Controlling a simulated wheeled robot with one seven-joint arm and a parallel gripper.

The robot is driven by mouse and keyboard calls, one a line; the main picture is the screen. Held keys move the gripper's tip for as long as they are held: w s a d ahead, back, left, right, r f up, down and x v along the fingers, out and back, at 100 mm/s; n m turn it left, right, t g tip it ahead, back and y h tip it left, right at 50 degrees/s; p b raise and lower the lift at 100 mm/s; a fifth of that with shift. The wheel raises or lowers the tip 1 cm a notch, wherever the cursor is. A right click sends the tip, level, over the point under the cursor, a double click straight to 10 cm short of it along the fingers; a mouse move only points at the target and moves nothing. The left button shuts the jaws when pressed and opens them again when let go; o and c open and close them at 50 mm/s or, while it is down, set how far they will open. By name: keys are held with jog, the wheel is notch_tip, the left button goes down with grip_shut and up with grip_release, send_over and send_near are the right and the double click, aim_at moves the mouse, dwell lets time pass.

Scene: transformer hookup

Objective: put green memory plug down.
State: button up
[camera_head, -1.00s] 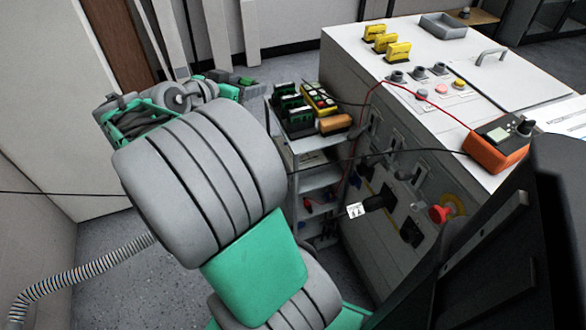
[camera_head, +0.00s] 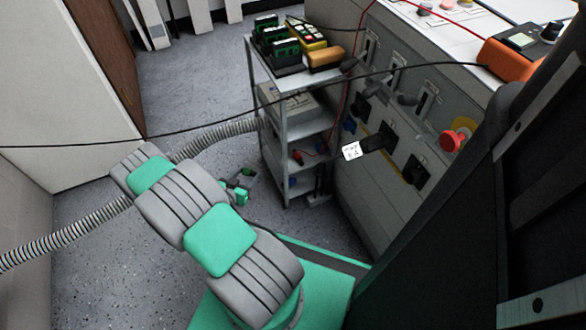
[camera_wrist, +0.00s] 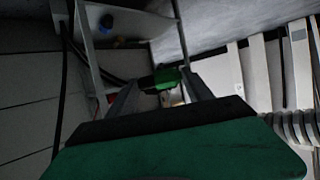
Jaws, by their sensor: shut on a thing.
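In the wrist view my gripper (camera_wrist: 158,80) has its two grey fingers reaching forward. A small green and black plug (camera_wrist: 168,77) sits between the fingertips, and they are shut on it. Its far side is hidden. In the head view my arm is folded low at the left, and I cannot make out the fingers or the held plug clearly there. More green and black plugs (camera_head: 281,47) stand in a group on the top shelf of the cart (camera_head: 286,80), well away from my arm in the picture.
A yellow meter (camera_head: 306,36) and an orange device (camera_head: 325,57) share the cart top. A grey cabinet (camera_head: 410,110) with sockets and a red knob (camera_head: 452,141) stands right of the cart. A thin black cable crosses the view. Open floor (camera_head: 190,75) lies left of the cart.

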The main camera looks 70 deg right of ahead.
notch_tip(320, 180, down, 12)
jog(key=w+d+r+g, duration=0.1)
jog(key=w+d+r, duration=0.1)
jog(key=w, duration=0.4)
jog(key=w+d+r, duration=0.1)
jog(key=w+d, duration=0.1)
jog(key=w, duration=0.5)
jog(key=m+b, duration=0.1)
jog(key=b, duration=0.1)
send_over(273, 167)
jog(key=shift+r, duration=0.15)
jog(key=f+b, duration=0.2)
jog(key=f, duration=0.1)
jog(key=shift+w+a, duration=0.15)
jog(key=shift+a, duration=0.05)
notch_tip(273, 167, down, 4)
jog(key=shift+r+b, duration=0.1)
jog(key=shift+b, duration=1.1)
jog(key=shift+d+f+b, duration=0.15)
jog(key=shift+f+b, duration=0.15)
jog(key=shift+b, duration=0.05)
jog(key=shift+r, duration=0.25)
jog(key=shift+f, duration=0.2)
jog(key=o, duration=1.6)
jog(key=shift+c, duration=0.2)
